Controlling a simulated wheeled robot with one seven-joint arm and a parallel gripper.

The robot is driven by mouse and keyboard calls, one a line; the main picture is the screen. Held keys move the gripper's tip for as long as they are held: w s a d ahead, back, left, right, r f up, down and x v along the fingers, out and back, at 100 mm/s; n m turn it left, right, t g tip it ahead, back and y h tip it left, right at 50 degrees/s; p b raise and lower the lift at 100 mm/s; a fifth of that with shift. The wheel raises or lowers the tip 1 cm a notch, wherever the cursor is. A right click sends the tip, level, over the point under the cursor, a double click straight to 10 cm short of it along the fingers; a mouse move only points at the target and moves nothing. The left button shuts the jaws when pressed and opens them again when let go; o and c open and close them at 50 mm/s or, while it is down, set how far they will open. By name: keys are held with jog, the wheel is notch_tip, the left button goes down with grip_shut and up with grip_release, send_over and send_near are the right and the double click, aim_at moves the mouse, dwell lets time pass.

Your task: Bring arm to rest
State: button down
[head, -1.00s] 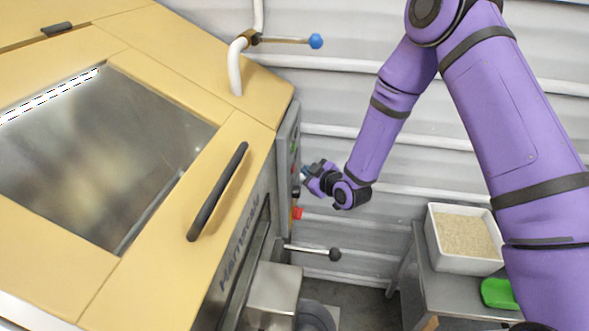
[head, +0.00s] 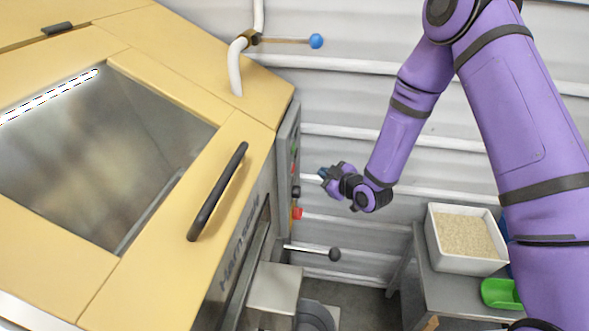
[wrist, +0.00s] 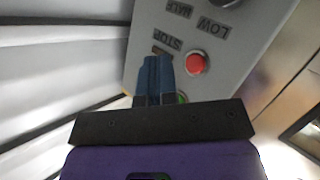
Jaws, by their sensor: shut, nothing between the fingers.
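My purple arm reaches down from the upper right in the head view. My gripper (head: 323,174) is shut and empty, a short way to the right of the hopper's grey control panel (head: 287,160) and apart from it. In the wrist view my gripper's blue fingers (wrist: 154,72) are together in front of the panel (wrist: 230,50). A red button (wrist: 196,64) shows beside the fingertips, by the STOP label. A green button (wrist: 182,98) is partly hidden behind the gripper.
The yellow hopper (head: 150,60) with its dark handle (head: 217,191) fills the left. A ball-ended lever (head: 334,254) sticks out below the panel. At right, a grey table (head: 440,290) bears a white bin (head: 436,240) of grain and a green scoop (head: 500,293).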

dwell(0.5)
jog(key=s+d+r+m+g+h, duration=0.1)
jog(key=s+d+r+m+h, duration=0.1)
jog(key=d+r, duration=0.5)
jog(key=s+d+r+m+g+h, duration=0.1)
jog(key=s+d+r+m+h, duration=0.15)
jog(key=r, duration=0.75)
jog(key=s+d+r+m+h, duration=0.1)
jog(key=s+d+r+h, duration=0.3)
jog(key=r, duration=0.5)
jog(key=s+d+r+m+g, duration=0.1)
jog(key=s+d+r+m, duration=0.1)
jog(key=s, duration=0.7)
jog(key=s+d+r+m+g, duration=0.2)
jog(key=s+r, duration=0.3)
jog(key=s, duration=0.4)
jog(key=s+d+r+m+g, duration=0.1)
jog(key=s+d+r+m, duration=0.2)
jog(key=s, duration=0.6)
jog(key=shift+d+r+g, duration=0.15)
jog(key=shift+d+g, duration=0.05)
jog(key=shift+g, duration=0.1)
